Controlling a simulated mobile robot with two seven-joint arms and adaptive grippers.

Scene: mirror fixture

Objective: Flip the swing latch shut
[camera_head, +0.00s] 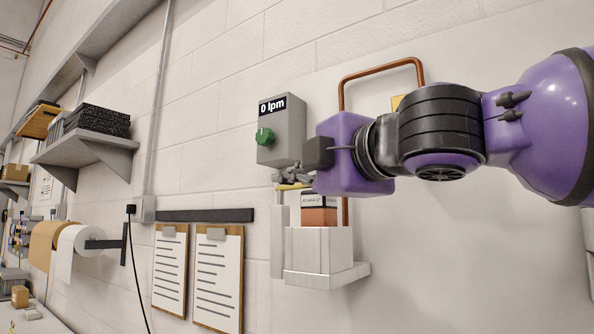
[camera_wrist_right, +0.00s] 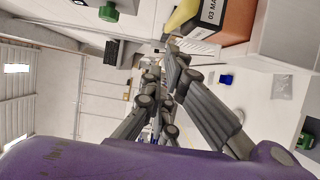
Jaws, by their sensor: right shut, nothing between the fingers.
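A yellow bar (camera_head: 292,186), which may be the swing latch, shows just below my right gripper (camera_head: 281,181) in the head view. It sits above an orange block with a white label (camera_head: 319,214), in a white wall holder (camera_head: 318,246). In the right wrist view, the yellow part (camera_wrist_right: 183,15) is beside the orange block (camera_wrist_right: 237,22), close to the tips of my right gripper (camera_wrist_right: 163,62). The gripper is shut and empty. I cannot tell whether it touches the yellow part, or the latch's position. My arm hides part of the holder area. My left gripper is out of view.
A grey box (camera_head: 283,129) with a green knob (camera_head: 265,137) and a "0 lpm" display is on the wall just above the gripper. A copper pipe (camera_head: 381,69) runs behind my arm. Clipboards (camera_head: 218,279) hang at lower left.

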